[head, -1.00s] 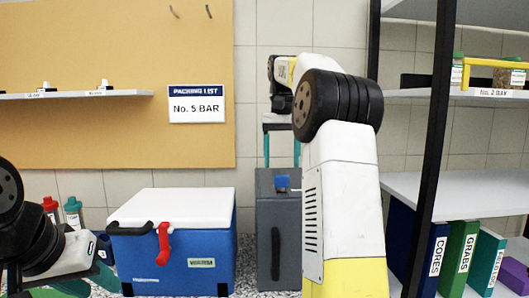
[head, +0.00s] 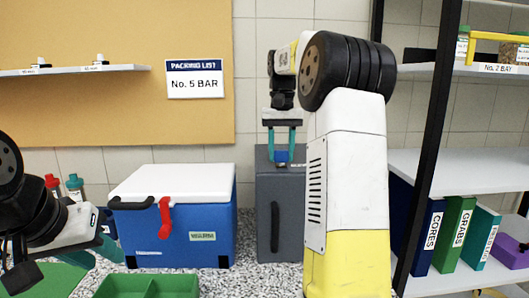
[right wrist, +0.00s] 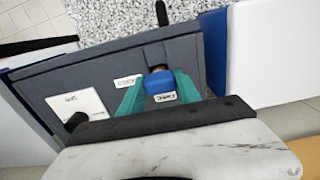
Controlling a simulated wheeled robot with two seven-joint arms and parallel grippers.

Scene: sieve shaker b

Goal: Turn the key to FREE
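The blue key (head: 282,157) stands on top of the grey box (head: 264,195) in the head view. My right gripper (head: 282,150) reaches down from above, its teal fingers on both sides of the key. In the right wrist view the key (right wrist: 160,84) sits between the fingertips with no clear gap, so the gripper looks shut on it. Small white labels (right wrist: 128,81) lie beside the key; their words are too small to read. My left gripper (head: 97,254) is low at the left, away from the box, its two teal fingers apart and empty.
A blue cooler (head: 185,235) with a white lid and red latch stands left of the grey box. A green tray (head: 150,287) lies in front of it. A shelf rack (head: 425,170) with binders stands at the right. A white plate with a black knob (right wrist: 78,110) is on the box.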

